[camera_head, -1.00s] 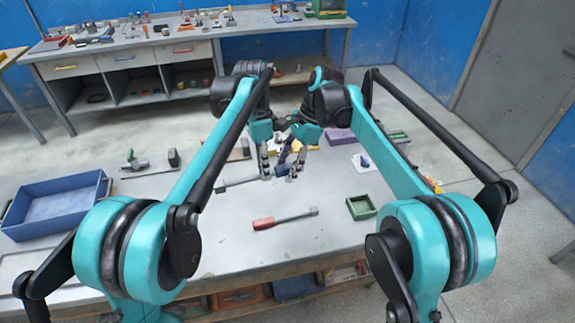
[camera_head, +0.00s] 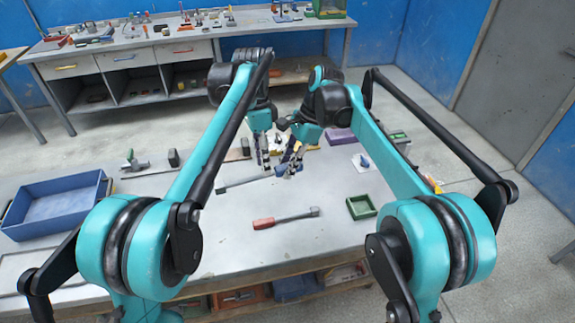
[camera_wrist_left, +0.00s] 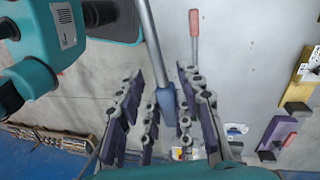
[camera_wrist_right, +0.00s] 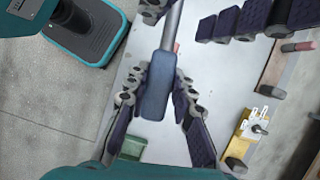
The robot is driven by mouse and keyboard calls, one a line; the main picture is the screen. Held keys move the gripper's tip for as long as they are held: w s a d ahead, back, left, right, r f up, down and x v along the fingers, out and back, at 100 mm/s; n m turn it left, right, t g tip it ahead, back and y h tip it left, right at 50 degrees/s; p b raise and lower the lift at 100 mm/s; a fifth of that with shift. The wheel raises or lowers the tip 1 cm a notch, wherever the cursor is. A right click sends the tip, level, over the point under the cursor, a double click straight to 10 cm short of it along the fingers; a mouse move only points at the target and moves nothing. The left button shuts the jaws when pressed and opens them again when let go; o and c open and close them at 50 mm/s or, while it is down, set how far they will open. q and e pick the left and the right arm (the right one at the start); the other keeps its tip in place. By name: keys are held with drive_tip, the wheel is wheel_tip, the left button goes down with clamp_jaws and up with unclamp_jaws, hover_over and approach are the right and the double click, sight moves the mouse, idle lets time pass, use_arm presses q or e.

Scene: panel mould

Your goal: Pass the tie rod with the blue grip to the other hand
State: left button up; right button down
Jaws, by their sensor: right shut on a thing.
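The tie rod with the blue grip (camera_head: 243,183) is held above the table, its grey shaft pointing left in the head view. My right gripper (camera_head: 290,168) is shut on its blue grip (camera_wrist_right: 158,88), which lies between the fingers in the right wrist view. My left gripper (camera_head: 265,166) is close beside the right one. In the left wrist view its fingers (camera_wrist_left: 163,108) stand apart, with the blue grip (camera_wrist_left: 167,105) showing between them. I cannot tell whether they touch it. The fingers partly hide the grip in the head view.
A red-gripped rod (camera_head: 286,219) lies on the table in front. A green tray (camera_head: 361,207) is to its right, and a blue bin (camera_head: 52,207) stands at the far left. A purple block (camera_head: 340,141) and a white plate (camera_head: 364,163) lie behind at right.

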use_arm(q)
wheel_tip(320, 180, up, 9)
drive_tip(key=w, duration=0.2)
drive_tip(key=n+t, duration=0.3)
drive_tip(key=n, duration=0.1)
hover_over(247, 179)
drive_tip(key=s+a+f+n+t, duration=0.3)
drive_tip(key=s+f+n, duration=0.2)
drive_tip(key=s+f, duration=0.4)
drive_tip(key=s+a+f+n+t, duration=0.3)
drive_tip(key=s+a+f+n, duration=0.1)
drive_tip(key=s+f, duration=0.5)
drive_tip(key=shift+s+f+n+y, duration=0.2)
drive_tip(key=shift+f+n+y, duration=0.25)
drive_tip(key=shift+f, duration=0.35)
